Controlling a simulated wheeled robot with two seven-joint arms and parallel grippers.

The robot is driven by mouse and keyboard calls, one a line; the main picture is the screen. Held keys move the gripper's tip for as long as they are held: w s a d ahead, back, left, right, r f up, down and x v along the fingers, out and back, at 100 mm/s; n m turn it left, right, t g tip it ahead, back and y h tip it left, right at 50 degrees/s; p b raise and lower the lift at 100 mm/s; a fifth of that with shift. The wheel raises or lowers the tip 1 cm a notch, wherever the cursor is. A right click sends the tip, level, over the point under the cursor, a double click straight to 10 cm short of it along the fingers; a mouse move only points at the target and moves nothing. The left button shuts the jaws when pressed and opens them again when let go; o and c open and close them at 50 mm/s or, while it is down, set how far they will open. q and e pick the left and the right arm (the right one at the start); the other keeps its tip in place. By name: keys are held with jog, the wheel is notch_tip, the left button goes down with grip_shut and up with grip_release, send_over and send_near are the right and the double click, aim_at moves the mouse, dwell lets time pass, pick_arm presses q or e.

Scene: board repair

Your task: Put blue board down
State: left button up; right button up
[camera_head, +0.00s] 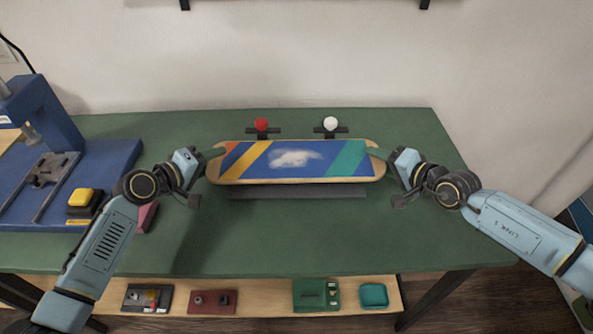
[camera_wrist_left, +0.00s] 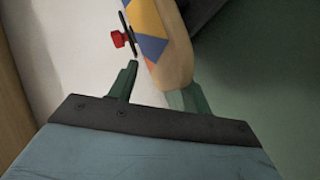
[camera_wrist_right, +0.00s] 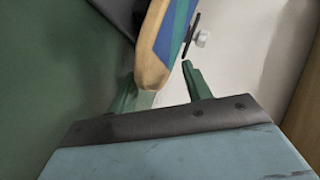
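The blue board (camera_head: 295,161) has a wooden rim, a cloud picture and coloured stripes. It lies lengthwise over the middle of the table, just behind a dark bar. My left gripper (camera_head: 205,160) is at its left end. In the left wrist view, the fingers (camera_wrist_left: 158,85) are apart around the wooden end, with a gap on one side. My right gripper (camera_head: 387,160) is at its right end. In the right wrist view, its fingers (camera_wrist_right: 160,85) also stand apart around the end with a gap. The board's underside is hidden.
The dark bar (camera_head: 297,191) lies on the green table (camera_head: 300,235). Stands with a red knob (camera_head: 261,124) and a white knob (camera_head: 331,124) are behind the board. A blue press (camera_head: 45,115) with a yellow button (camera_head: 81,196) is at left. The table front is mostly clear.

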pick_arm(q)
jog(key=shift+a, duration=0.15)
pick_arm(e)
jog(key=shift+d, duration=0.1)
pick_arm(q)
jog(key=shift+s+a+r, duration=0.2)
jog(key=shift+s+a, duration=0.15)
pick_arm(e)
jog(key=shift+w, duration=0.1)
jog(key=shift+d, duration=0.1)
jog(key=shift+s+d, duration=0.1)
jog(key=shift+s, duration=0.1)
pick_arm(q)
jog(key=v, duration=1)
jog(key=shift+s+r, duration=0.2)
jog(key=shift+s, duration=0.2)
pick_arm(e)
jog(key=v, duration=1.1)
jog(key=shift+s, duration=0.3)
jog(key=shift+r, duration=0.15)
